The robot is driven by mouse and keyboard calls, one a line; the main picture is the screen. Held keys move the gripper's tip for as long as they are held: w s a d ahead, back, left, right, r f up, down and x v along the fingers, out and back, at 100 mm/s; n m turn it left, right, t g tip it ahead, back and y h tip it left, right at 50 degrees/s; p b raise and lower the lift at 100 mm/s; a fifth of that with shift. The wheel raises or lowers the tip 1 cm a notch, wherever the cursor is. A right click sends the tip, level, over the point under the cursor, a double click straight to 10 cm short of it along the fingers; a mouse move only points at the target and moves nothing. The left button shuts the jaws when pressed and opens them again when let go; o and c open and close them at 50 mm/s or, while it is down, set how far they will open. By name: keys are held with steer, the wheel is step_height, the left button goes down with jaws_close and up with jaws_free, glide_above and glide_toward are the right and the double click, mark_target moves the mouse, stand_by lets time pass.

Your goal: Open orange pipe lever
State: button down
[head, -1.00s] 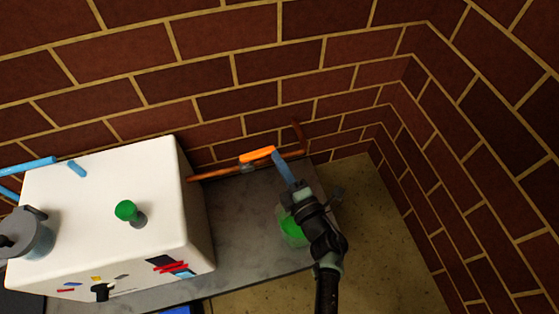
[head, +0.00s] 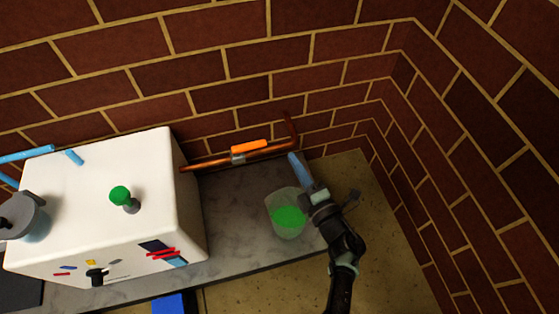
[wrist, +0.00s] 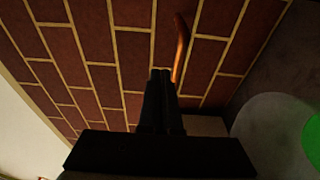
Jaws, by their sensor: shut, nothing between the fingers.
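The orange lever (head: 249,147) sits on top of the copper pipe (head: 215,160) along the brick wall in the head view. It lies roughly in line with the pipe. In the wrist view the closed fingertips (wrist: 162,74) point at the wall, beside the upright end of the copper pipe (wrist: 180,48). The lever is not visible in the wrist view.
A white box with a green knob (head: 120,195) stands left of the pipe. A clear container with green contents (head: 287,216) stands on the grey counter (head: 230,225), close below my gripper; it also shows in the wrist view (wrist: 275,130). A brick wall closes off the right.

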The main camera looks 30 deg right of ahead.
steer(key=d, duration=0.1)
steer(key=s+d, duration=0.1)
steer(key=d, duration=0.2)
steer(key=shift+s+d, duration=0.3)
steer(key=shift+d, duration=0.05)
steer(key=shift+r, duration=0.15)
